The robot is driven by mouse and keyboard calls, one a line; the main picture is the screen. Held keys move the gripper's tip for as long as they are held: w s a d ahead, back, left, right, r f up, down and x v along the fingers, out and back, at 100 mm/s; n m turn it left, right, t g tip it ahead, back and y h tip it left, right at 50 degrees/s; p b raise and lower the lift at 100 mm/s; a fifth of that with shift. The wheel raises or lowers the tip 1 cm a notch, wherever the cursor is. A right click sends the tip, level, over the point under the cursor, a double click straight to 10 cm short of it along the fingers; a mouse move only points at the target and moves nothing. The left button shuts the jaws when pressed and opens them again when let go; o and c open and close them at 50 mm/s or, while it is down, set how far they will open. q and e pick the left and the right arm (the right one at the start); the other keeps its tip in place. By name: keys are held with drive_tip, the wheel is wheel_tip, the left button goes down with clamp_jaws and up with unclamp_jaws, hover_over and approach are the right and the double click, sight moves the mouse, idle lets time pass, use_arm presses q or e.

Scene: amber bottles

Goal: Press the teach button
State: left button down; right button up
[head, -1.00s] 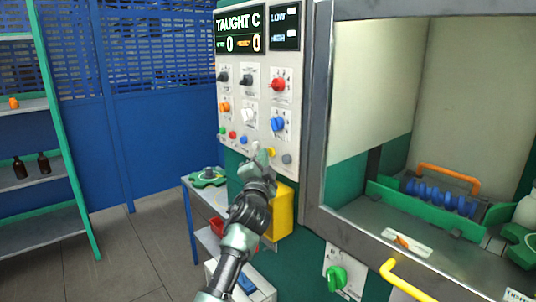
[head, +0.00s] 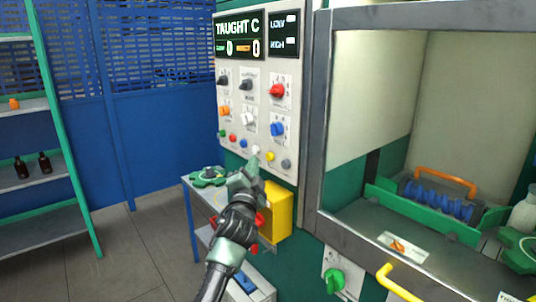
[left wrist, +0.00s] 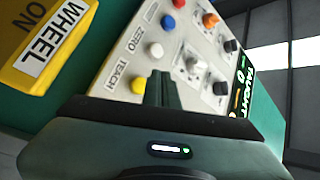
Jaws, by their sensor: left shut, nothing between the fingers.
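The yellow teach button (head: 270,156) is in the bottom row of the white control panel (head: 233,148). In the left wrist view the yellow button (left wrist: 138,85) has the label TEACH beside it. The white button (left wrist: 155,50) next to it is labelled ZERO. My left gripper (head: 254,162) is shut and empty, in front of the panel's lower edge, left of the yellow button in the head view. Its closed fingers (left wrist: 162,90) show just right of the yellow button in the left wrist view. I cannot tell contact. The display (head: 238,36) reads "TAUGHT C". My right gripper is not in view.
A yellow box (head: 279,212) is below the panel; its face reads WHEEL ON in the left wrist view (left wrist: 45,40). Knobs, including a red one (head: 277,91), sit above the buttons. A cabinet with a metal frame (head: 316,120) stands right. Shelves (head: 40,180) stand left.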

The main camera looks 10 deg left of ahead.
use_arm(q)
drive_tip(key=s+a+p, duration=0.1)
drive_tip(key=s+a, duration=0.1)
drive_tip(key=shift+s+p, duration=0.3)
drive_tip(key=shift+p, duration=0.05)
idle(0.4)
